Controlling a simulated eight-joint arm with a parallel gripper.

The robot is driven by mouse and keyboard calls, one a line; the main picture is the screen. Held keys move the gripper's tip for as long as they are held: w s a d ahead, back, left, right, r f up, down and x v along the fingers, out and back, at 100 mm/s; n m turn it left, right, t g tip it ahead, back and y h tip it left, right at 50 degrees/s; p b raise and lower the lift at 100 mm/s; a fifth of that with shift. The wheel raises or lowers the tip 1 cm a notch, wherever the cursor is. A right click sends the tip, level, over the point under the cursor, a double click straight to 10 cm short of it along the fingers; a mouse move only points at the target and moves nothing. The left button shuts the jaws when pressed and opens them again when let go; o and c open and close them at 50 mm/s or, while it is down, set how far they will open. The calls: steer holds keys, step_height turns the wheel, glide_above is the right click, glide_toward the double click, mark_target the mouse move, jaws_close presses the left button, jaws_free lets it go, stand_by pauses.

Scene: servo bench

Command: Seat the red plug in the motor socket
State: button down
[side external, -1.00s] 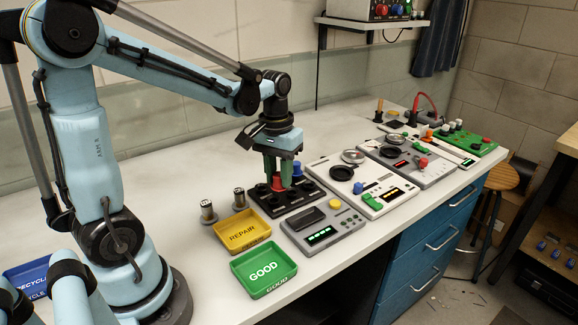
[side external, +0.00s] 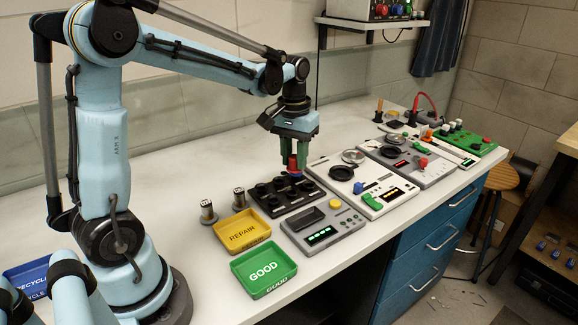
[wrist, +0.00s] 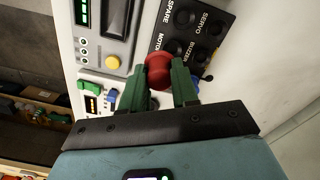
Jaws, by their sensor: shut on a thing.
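My gripper (side external: 297,165) has green fingers shut on the red plug (side external: 293,162). It holds the plug upright near the far right end of the black socket block (side external: 290,209). In the wrist view, the red plug (wrist: 158,72) sits between the fingertips, close to the MOTOR lettering (wrist: 160,42) on the block. The plug hides part of what lies below it. A blue part (side external: 296,175) shows just below the red plug, partly covered. I cannot tell whether the red plug touches anything underneath.
A grey tester with a yellow button (side external: 335,203) stands in front of the block. A white panel (side external: 372,208) is to its right. The yellow REPAIR tray (side external: 242,231), green GOOD tray (side external: 263,270) and two metal spools (side external: 208,212) are to the left.

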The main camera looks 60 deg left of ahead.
mark_target(292, 172)
steer(key=shift+w+a+f, duration=0.2)
steer(key=shift+a+f, duration=0.2)
steer(key=shift+f, duration=0.65)
steer(key=shift+w+a+f, duration=0.15)
steer(key=shift+a+f, duration=0.25)
steer(key=shift+f, duration=0.65)
steer(key=shift+w+a+f, duration=0.2)
steer(key=shift+a+f, duration=0.2)
steer(key=shift+f, duration=0.65)
steer(key=shift+f, duration=1.05)
stand_by(1.1)
steer(key=c, duration=0.8)
jaws_free()
steer(key=shift+r, duration=0.15)
steer(key=shift+r, duration=2.4)
steer(key=shift+r, duration=2)
